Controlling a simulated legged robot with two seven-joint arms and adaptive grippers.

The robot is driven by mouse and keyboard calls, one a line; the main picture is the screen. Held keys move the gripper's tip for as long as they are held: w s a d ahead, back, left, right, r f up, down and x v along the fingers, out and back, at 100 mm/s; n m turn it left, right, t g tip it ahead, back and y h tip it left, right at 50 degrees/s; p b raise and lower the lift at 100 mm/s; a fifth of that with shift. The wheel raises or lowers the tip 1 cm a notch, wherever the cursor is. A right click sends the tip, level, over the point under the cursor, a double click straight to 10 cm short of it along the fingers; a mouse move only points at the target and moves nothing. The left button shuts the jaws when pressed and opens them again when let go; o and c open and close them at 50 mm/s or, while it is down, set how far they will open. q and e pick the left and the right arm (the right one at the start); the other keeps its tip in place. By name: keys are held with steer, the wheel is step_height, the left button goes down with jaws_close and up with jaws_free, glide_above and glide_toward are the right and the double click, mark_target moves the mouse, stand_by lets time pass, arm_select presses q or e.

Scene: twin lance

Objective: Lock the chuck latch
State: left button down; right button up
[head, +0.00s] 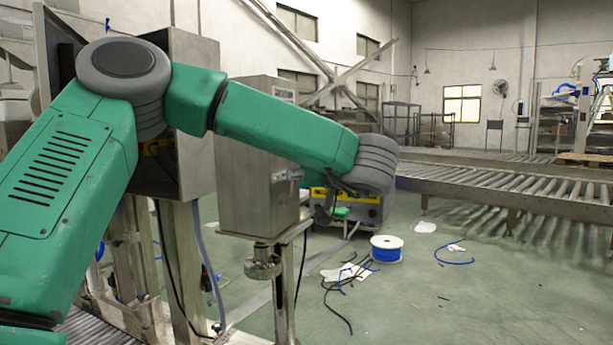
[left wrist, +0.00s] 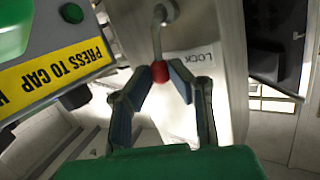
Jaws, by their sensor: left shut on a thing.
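In the left wrist view, the latch is a bent metal rod (left wrist: 157,42) with a red knob (left wrist: 160,71) at its end. It sits in front of a pale metal panel (left wrist: 228,40) with a white LOCK label (left wrist: 196,62) right beside the knob. My left gripper (left wrist: 163,80) has its two blue-padded fingers closed in on the red knob, one on each side. In the head view my left arm reaches across a grey metal cabinet (head: 257,190); its fingers and the latch cannot be made out there. My right gripper is in neither view.
A green and grey device with a yellow PRESS TO CAP strip (left wrist: 60,75) is close at the left of the wrist view. In the head view, a roller conveyor (head: 500,184), a blue-and-white spool (head: 387,249) and loose cables (head: 340,300) lie beyond; the right floor is mostly open.

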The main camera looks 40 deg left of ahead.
arm_select(q)
steer(key=shift+s+a+n+y, duration=0.2)
steer(key=shift+s+n+y, duration=0.3)
steer(key=shift+n, duration=0.2)
stand_by(1.5)
steer(key=c, duration=1.7)
jaws_free()
steer(key=shift+a, duration=0.1)
steer(key=shift+a+f+t, duration=0.25)
steer(key=shift+a+t, duration=0.05)
steer(key=shift+a, duration=0.2)
steer(key=shift+w+d, duration=0.1)
steer(key=shift+d, duration=0.05)
steer(key=v, duration=1.2)
steer(key=shift+d, duration=0.2)
steer(key=shift+w, duration=0.1)
